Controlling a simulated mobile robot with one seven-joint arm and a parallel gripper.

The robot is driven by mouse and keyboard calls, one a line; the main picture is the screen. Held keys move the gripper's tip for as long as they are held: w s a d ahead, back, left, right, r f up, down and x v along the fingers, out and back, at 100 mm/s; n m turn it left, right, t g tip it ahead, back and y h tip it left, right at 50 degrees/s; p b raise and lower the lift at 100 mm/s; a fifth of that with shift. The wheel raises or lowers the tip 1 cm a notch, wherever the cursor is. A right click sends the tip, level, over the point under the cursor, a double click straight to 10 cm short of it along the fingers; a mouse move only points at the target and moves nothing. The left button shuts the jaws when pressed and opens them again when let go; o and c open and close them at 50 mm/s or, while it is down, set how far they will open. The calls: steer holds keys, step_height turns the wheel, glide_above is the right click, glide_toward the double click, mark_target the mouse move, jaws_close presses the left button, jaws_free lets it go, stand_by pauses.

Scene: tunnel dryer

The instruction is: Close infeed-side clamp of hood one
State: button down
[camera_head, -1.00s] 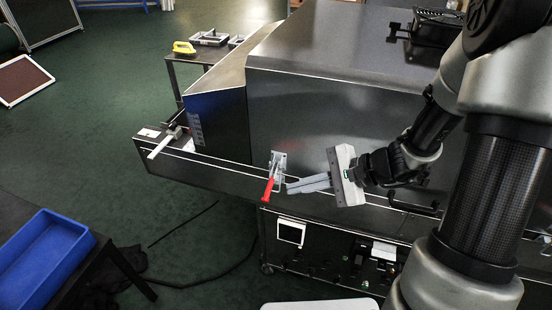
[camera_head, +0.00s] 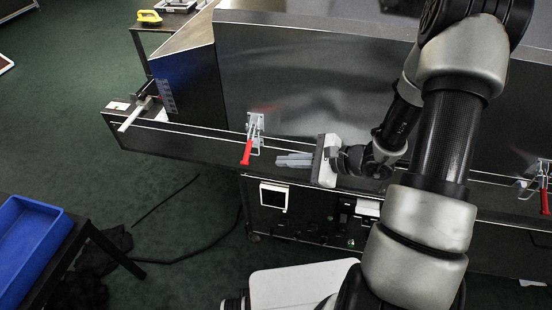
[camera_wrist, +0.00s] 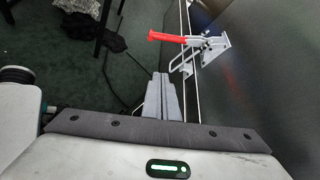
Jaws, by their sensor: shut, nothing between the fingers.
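The infeed-side clamp (camera_head: 252,137) is a metal toggle clamp with a red handle on the left part of the hood's front. Its red handle hangs down and outward. In the wrist view the clamp (camera_wrist: 205,45) shows its plate, wire loop and red handle, just beyond my fingertips. My gripper (camera_head: 280,160) is shut and empty, to the right of the clamp and apart from it in the head view. Its fingers are together in the wrist view (camera_wrist: 162,80). The hood (camera_head: 300,75) is a large grey metal cover above the ledge. I cannot tell whether the clamp's loop is hooked.
A second red-handled clamp (camera_head: 540,190) is at the far right. A bar-shaped tool (camera_head: 134,115) lies on the ledge's left end. A blue bin (camera_head: 28,245) stands at lower left. A cable runs across the green floor. A control panel (camera_head: 273,198) sits below the ledge.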

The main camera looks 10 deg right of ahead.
mark_target(250, 144)
steer(key=b+x, duration=0.1)
steer(key=x, duration=0.8)
steer(key=shift+s+a+r, duration=0.2)
steer(key=shift+s+r, duration=0.05)
steer(key=shift+r, duration=0.4)
steer(key=shift+s+a+r, duration=0.2)
steer(key=shift+s+r, duration=0.05)
steer(key=shift+r, duration=0.35)
steer(key=shift+s+a+r, duration=0.15)
steer(key=shift+s+r, duration=0.1)
steer(key=shift+r, duration=0.4)
steer(key=shift+d+r+p, duration=0.1)
steer(key=shift+r+p, duration=0.1)
steer(key=shift+p, duration=0.35)
